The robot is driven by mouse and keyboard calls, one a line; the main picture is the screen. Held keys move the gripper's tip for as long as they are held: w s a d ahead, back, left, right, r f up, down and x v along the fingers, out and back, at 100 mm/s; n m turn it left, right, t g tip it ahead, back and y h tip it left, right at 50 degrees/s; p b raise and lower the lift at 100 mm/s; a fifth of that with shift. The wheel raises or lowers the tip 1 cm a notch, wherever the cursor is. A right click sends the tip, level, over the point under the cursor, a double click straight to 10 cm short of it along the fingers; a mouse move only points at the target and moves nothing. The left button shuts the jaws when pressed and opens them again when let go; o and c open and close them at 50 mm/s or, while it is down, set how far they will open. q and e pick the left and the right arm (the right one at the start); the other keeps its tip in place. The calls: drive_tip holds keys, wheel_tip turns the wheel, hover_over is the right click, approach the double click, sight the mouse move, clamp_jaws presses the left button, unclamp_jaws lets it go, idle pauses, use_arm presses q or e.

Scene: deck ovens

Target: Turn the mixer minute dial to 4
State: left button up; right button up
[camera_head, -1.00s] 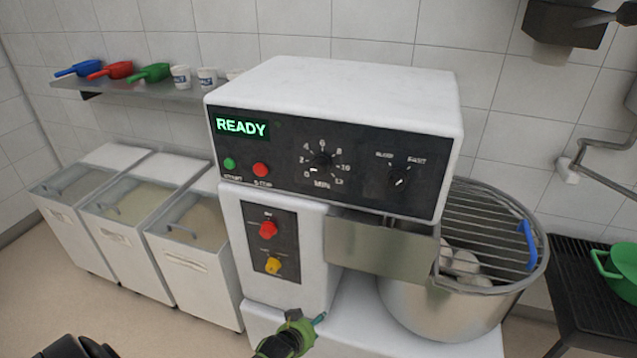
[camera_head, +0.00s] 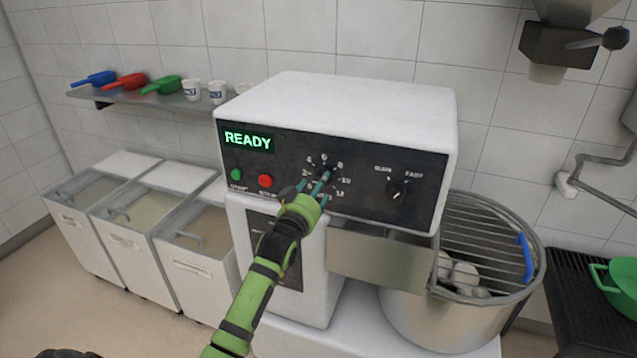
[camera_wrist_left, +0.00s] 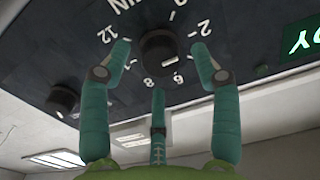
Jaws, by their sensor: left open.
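The minute dial (camera_wrist_left: 158,48) is a round black knob on the mixer's dark front panel, ringed by white numbers. In the head view the fingers cover most of it, and I cannot read its pointer. My left gripper (camera_head: 316,184) reaches up to the dial from below. In the left wrist view my left gripper (camera_wrist_left: 160,58) has its teal fingers spread around the knob, two at its sides and one below. They look open, with gaps to the knob. The mixer display (camera_head: 248,140) reads READY.
A green button (camera_head: 236,174) and a red button (camera_head: 265,181) sit left of the dial. The slow/fast knob (camera_head: 397,190) is to its right. The mixer bowl (camera_head: 440,315) with its wire guard stands at the lower right. Flour bins (camera_head: 200,290) stand at the left.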

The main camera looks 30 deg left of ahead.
use_arm(q)
drive_tip(key=shift+x, duration=0.8)
drive_tip(key=shift+c, duration=0.4)
drive_tip(key=shift+s, duration=0.1)
drive_tip(key=c, duration=1.1)
drive_tip(key=shift+f+m, duration=0.15)
drive_tip(key=shift+m, duration=0.35)
drive_tip(key=m+p, duration=0.1)
drive_tip(key=m, duration=0.6)
drive_tip(key=shift+m, duration=0.3)
drive_tip(key=shift+f, duration=0.1)
